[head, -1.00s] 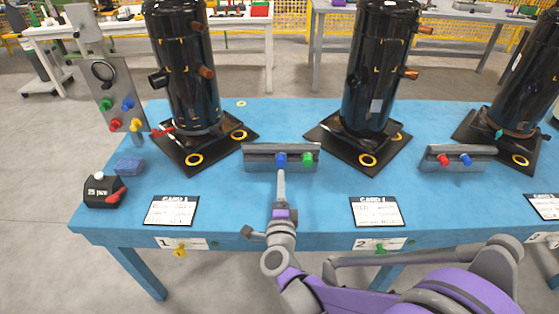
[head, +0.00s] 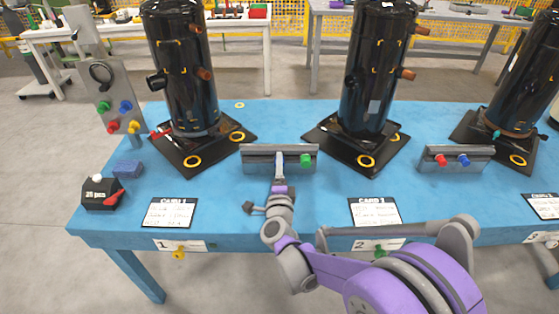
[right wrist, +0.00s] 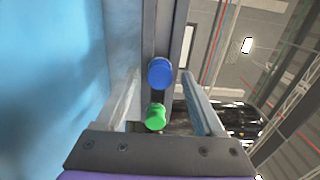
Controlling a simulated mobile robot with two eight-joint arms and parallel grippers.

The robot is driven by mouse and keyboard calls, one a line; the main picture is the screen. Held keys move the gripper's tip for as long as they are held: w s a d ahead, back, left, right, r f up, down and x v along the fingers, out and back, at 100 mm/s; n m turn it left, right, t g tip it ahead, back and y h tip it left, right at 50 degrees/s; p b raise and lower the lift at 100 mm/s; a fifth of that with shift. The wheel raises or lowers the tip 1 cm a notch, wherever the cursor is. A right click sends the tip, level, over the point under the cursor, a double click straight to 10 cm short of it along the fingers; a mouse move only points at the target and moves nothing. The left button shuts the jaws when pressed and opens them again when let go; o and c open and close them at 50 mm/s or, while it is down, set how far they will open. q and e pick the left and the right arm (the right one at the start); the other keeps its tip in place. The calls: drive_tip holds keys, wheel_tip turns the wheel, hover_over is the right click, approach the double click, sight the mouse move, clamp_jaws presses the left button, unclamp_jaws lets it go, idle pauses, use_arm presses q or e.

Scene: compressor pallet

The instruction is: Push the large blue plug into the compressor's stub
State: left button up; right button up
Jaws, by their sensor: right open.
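A blue plug (right wrist: 160,73) sits in a grey rack on the blue table, with a green plug (head: 305,160) beside it. My right gripper (head: 279,157) is open at the rack's front and covers this blue plug in the head view. In the right wrist view the blue plug shows between the two spread fingers, with no visible grip on it. The left black compressor (head: 183,95) stands upright behind the rack, with a copper-coloured stub (head: 205,74) on its right side. The middle compressor (head: 372,90) also has copper-coloured stubs. My left gripper is not in view.
A second rack (head: 440,165) at the right holds red and blue plugs. A grey panel (head: 103,92) at the left carries several coloured plugs.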

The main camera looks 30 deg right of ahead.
drive_tip(key=shift+w+d, duration=0.3)
drive_tip(key=shift+w, duration=0.25)
idle(0.7)
clamp_jaws()
idle(0.8)
drive_tip(key=shift+s+a, duration=0.1)
drive_tip(key=shift+s, duration=0.1)
idle(0.5)
drive_tip(key=shift+v, duration=2.8)
